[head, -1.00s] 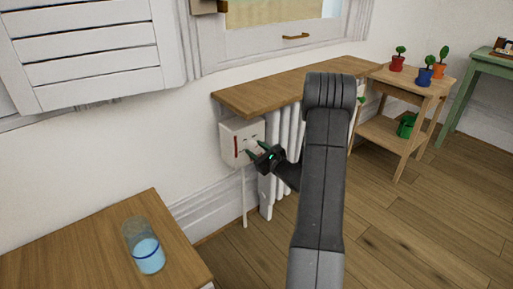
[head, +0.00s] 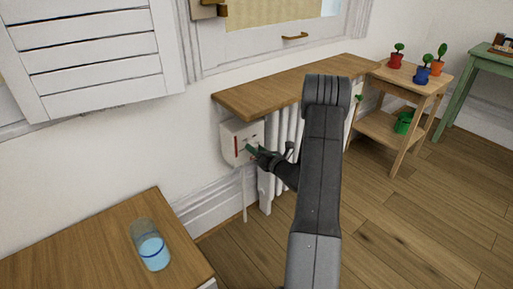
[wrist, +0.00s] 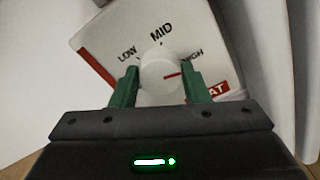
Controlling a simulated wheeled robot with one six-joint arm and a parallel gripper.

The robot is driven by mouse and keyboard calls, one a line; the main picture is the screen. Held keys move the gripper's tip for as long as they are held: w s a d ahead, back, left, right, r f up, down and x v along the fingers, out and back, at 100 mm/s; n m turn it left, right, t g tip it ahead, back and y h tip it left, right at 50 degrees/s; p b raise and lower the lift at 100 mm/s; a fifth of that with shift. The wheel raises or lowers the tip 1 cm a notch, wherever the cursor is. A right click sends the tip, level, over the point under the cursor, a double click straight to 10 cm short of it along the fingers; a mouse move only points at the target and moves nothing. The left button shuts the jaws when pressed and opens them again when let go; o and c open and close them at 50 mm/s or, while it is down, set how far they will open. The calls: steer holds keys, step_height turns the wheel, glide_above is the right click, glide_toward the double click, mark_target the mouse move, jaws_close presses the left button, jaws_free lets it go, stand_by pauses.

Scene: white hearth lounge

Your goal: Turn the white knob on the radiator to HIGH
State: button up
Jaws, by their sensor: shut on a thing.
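The white knob (wrist: 158,76) sits on the white control box (wrist: 105,40) marked LOW, MID and HIGH. Its red pointer points right in the wrist view, at or just below the word HIGH, which the right finger partly covers. My gripper (wrist: 160,84) is shut on the knob, one green finger on each side. In the head view my gripper (head: 250,149) reaches the front of the control box (head: 230,142), at the left end of the white radiator (head: 284,128). The knob is hidden there by the gripper.
A wooden shelf (head: 265,93) lies over the radiator. A wooden table (head: 75,247) with a glass of blue liquid (head: 152,252) stands at front left. A plant stand (head: 384,130) and green table (head: 487,65) are at right. The floor at right is clear.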

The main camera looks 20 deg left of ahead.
steer(key=shift+m, duration=0.4)
steer(key=o, duration=1)
steer(key=shift+c, duration=0.2)
steer(key=p+v, duration=0.2)
steer(key=v, duration=1.2)
steer(key=shift+p, duration=0.4)
steer(key=shift+a, duration=0.2)
steer(key=b+x, duration=0.2)
steer(key=x, duration=1.1)
steer(key=shift+w+a+b, duration=0.25)
steer(key=shift+a+b, duration=0.05)
steer(key=shift+b, duration=0.05)
